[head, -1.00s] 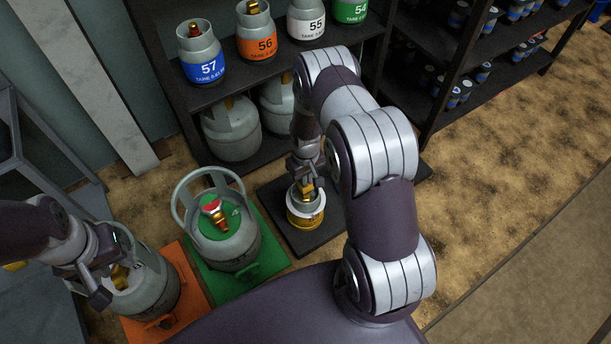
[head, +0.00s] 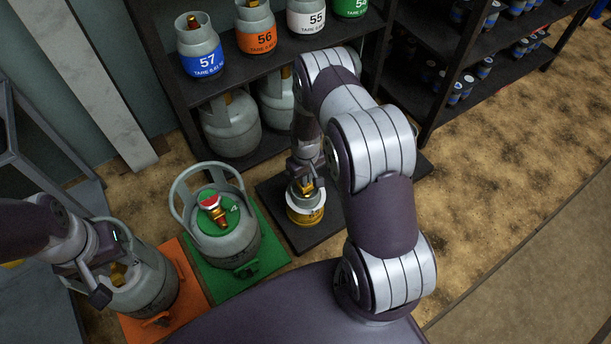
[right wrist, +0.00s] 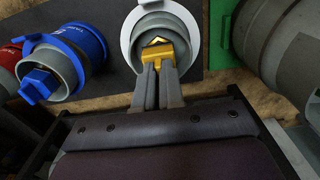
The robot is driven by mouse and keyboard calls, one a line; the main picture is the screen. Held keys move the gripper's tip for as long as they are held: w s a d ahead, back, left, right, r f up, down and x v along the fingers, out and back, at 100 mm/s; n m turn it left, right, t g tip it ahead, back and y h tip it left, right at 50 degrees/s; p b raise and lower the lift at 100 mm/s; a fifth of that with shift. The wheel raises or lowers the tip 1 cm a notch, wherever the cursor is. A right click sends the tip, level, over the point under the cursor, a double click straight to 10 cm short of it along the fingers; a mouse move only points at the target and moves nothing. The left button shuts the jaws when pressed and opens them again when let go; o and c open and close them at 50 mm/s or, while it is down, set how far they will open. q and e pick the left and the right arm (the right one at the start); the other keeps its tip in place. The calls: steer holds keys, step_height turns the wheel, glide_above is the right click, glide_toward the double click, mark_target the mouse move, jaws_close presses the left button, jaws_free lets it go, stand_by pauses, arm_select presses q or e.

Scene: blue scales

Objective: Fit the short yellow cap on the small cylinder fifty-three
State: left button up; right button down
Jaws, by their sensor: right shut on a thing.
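The small cylinder with a yellow band (head: 309,217) and a white collar stands on a dark mat in the middle of the head view. Its white ring (right wrist: 133,43) and grey rim show at the top of the right wrist view. My right gripper (head: 305,182) is above this cylinder, its fingers (right wrist: 158,72) shut on the short yellow cap (right wrist: 163,46). The cap is over the opening inside the ring; whether it is seated cannot be told. No number is legible on this cylinder. My left gripper (head: 108,275) is over a grey cylinder (head: 148,284) at the lower left; its fingers are unclear.
A grey cylinder with a green top (head: 220,222) stands on a green mat (head: 266,266), left of the dark mat (head: 326,236). An orange mat (head: 190,298) lies further left. A shelf (head: 262,62) with numbered cylinders stands behind. A blue-capped item (right wrist: 58,65) is left in the wrist view.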

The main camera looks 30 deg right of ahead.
steer(key=shift+f+b, duration=0.3)
steer(key=shift+f, duration=0.2)
steer(key=c, duration=1.2)
jaws_free()
steer(key=shift+o, duration=0.2)
step_height(320, 180, up, 13)
steer(key=p, duration=0.6)
steer(key=shift+f+p, duration=0.15)
steer(key=shift+p, duration=0.25)
